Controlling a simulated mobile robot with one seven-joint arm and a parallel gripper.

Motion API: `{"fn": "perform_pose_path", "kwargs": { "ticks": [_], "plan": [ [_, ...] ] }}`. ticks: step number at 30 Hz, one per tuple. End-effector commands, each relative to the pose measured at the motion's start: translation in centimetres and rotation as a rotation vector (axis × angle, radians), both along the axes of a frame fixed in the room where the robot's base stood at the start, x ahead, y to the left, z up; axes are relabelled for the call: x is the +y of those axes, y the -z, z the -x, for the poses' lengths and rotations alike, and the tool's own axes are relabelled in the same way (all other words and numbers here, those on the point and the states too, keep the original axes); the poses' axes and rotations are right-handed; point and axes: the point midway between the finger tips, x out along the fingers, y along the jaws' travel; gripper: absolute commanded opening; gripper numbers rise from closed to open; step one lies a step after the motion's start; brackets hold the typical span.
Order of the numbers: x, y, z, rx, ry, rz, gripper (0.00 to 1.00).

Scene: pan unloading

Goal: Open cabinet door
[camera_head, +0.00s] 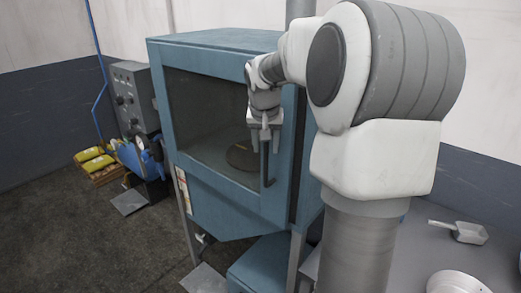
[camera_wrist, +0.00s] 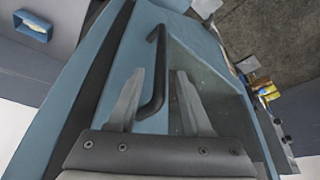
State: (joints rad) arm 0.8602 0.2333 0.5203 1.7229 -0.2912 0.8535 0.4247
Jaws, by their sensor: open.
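The blue cabinet (camera_head: 225,215) stands in the middle of the head view. Its door with a dark glass window (camera_head: 205,115) is shut. A dark vertical bar handle (camera_head: 268,167) is on the door's right side. My gripper (camera_head: 265,145) is open in front of the door, at the handle's upper part. In the wrist view the bent handle (camera_wrist: 158,75) shows between the two spread fingers of my gripper (camera_wrist: 158,78); I cannot tell if they touch it. A dark round pan (camera_head: 242,158) shows through the glass inside.
A grey table (camera_head: 465,250) at the right holds a metal scoop (camera_head: 461,232) and a white bowl (camera_head: 457,283). A grey control box (camera_head: 133,97) and yellow bags (camera_head: 94,160) are at the left. The floor (camera_head: 80,225) at the front left is clear.

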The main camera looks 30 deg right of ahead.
Motion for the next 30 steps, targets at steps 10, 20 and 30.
{"fn": "perform_pose_path", "kwargs": {
  "ticks": [10, 20, 30],
  "plan": [
    [-0.6, 2.5, -0.9, -0.001, -0.001, 0.001, 0.5],
    [-0.6, 2.5, -0.9, -0.001, 0.0, 0.001, 0.3],
    [-0.6, 2.5, -0.9, -0.001, 0.0, 0.001, 0.0]
  ]
}}
